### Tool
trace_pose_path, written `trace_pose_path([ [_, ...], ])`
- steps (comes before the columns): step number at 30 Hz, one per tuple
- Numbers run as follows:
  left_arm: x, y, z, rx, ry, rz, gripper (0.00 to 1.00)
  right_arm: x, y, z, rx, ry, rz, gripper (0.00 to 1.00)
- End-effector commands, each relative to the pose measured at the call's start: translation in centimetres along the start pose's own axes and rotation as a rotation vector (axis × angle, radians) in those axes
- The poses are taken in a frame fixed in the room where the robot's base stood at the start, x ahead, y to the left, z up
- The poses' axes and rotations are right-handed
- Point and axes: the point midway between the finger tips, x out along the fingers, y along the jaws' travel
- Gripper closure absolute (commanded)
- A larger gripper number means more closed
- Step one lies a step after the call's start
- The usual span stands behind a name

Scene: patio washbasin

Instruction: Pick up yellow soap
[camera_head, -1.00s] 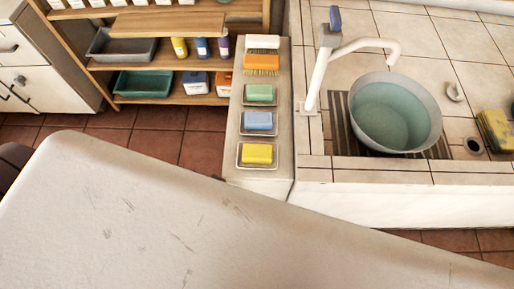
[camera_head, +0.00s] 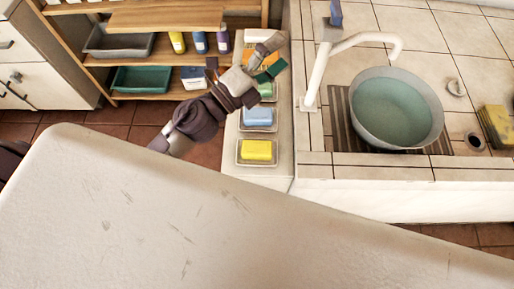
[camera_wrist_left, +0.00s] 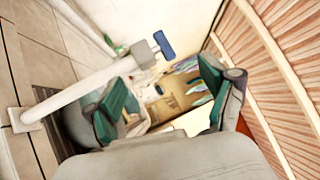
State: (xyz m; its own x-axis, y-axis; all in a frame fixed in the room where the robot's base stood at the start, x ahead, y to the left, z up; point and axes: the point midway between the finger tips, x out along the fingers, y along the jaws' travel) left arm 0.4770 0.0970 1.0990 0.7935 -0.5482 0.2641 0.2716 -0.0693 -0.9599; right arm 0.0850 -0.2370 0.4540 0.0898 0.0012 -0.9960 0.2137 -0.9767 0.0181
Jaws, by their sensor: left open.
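The yellow soap (camera_head: 257,150) lies in a small dish (camera_head: 242,162) at the near end of a narrow pale ledge in the head view. My left gripper (camera_head: 270,57) is open over the far part of the ledge, well beyond the yellow soap. Its fingers and wrist partly hide the green soap (camera_head: 266,98) and the orange brush (camera_head: 256,54). In the left wrist view my left gripper (camera_wrist_left: 166,75) has its green-padded fingers spread with nothing held between them. The yellow soap does not show there. My right gripper is not in view.
A blue soap (camera_head: 258,116) sits in the dish just beyond the yellow one. Right of the ledge stand a white tap (camera_head: 314,75) and a basin of water (camera_head: 396,108). A wooden shelf (camera_head: 165,96) is at the back left.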

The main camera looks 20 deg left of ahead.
Motion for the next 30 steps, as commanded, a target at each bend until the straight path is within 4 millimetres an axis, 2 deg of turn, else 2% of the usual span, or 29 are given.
trace_pose_path([
  [1,0.4,-0.9,-2.7,0.156,0.160,-0.029,0.17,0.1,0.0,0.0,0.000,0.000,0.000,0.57],
  [2,0.3,-1.0,-4.4,0.251,0.261,-0.041,0.17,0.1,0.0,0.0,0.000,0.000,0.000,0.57],
  [4,-0.7,-0.2,-8.0,0.471,0.494,-0.051,0.17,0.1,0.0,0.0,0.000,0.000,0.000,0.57],
  [6,-2.7,1.9,-10.4,0.687,0.726,-0.031,0.17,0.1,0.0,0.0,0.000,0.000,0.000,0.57],
  [8,-4.8,4.3,-11.1,0.866,0.920,0.010,0.17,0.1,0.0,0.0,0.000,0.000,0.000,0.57],
  [10,-7.5,7.4,-10.5,1.050,1.128,0.083,0.17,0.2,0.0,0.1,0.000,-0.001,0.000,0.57],
  [12,-10.0,9.9,-8.7,1.202,1.308,0.176,0.17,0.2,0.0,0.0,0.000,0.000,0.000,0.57],
  [15,-12.8,12.3,-5.3,1.353,1.500,0.311,0.17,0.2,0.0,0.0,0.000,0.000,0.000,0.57],
  [18,-14.6,13.3,-2.7,1.433,1.615,0.415,0.17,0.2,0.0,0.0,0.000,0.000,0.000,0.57],
  [22,-15.5,14.1,-1.5,1.466,1.673,0.472,0.17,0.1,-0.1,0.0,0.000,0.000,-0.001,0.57],
  [26,-15.5,16.0,-2.2,1.462,1.677,0.475,0.17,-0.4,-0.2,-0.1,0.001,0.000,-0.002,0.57],
  [30,-15.3,18.6,-3.2,1.461,1.675,0.474,0.17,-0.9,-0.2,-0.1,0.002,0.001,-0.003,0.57],
])
